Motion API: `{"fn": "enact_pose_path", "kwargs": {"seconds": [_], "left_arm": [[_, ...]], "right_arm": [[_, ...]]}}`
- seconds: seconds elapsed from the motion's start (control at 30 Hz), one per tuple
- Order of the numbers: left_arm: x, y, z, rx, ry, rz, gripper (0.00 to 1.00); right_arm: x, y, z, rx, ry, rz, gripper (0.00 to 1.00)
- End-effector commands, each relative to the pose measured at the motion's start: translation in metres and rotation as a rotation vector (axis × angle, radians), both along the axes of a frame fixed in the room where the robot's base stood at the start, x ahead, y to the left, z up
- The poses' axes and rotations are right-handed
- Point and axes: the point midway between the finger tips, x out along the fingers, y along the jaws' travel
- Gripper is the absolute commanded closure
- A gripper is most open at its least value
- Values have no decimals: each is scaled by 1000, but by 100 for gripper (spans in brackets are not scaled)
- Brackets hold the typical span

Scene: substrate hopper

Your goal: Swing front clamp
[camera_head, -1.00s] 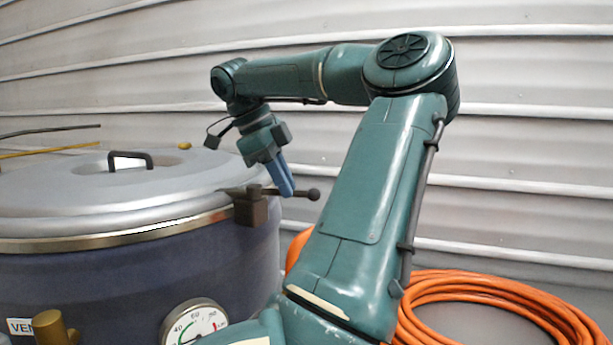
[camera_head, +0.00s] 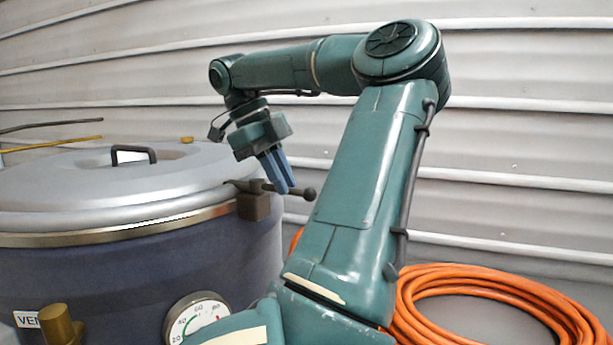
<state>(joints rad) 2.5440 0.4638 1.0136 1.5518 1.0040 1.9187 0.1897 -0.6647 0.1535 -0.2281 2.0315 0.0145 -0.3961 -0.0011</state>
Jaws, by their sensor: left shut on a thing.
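The front clamp (camera_head: 255,205) is a dark brown block on the rim of the hopper, at its right side. Its lever carries a bar that ends in a round ball knob (camera_head: 310,194) pointing right. My left gripper (camera_head: 284,188) comes down from above with blue fingers, and it is shut on the clamp's lever between the block and the knob. The fingers hide part of the lever. The grey lid (camera_head: 110,185) lies on the dark blue hopper (camera_head: 150,275). My right gripper is not in view.
A black handle (camera_head: 133,153) stands on the lid. A round gauge (camera_head: 197,318) and a brass fitting (camera_head: 60,325) stick out at the hopper's front. A coiled orange hose (camera_head: 480,275) lies at the right. A corrugated wall (camera_head: 530,120) stands behind.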

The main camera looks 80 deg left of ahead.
Motion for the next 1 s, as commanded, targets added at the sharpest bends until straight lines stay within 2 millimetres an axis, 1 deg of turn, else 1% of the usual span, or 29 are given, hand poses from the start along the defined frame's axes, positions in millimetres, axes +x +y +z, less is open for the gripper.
{"fn": "enact_pose_path", "kwargs": {"seconds": [0.1,0.13,0.37,0.6,0.73,0.87,0.97,1.0], "left_arm": [[0,0,0,0,1,-1,100],[0,0,0,0,0,-1,85],[0,0,0,0,0,0,66],[0,0,1,0,0,1,66],[-3,1,8,1,-2,1,66],[-13,4,28,2,-1,0,66],[-22,6,50,3,-4,-1,66],[-26,7,61,3,-5,-4,66]], "right_arm": [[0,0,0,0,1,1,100],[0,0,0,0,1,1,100],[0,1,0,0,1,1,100],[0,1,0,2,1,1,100],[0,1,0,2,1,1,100],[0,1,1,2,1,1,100],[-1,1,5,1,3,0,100],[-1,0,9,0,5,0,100]]}}
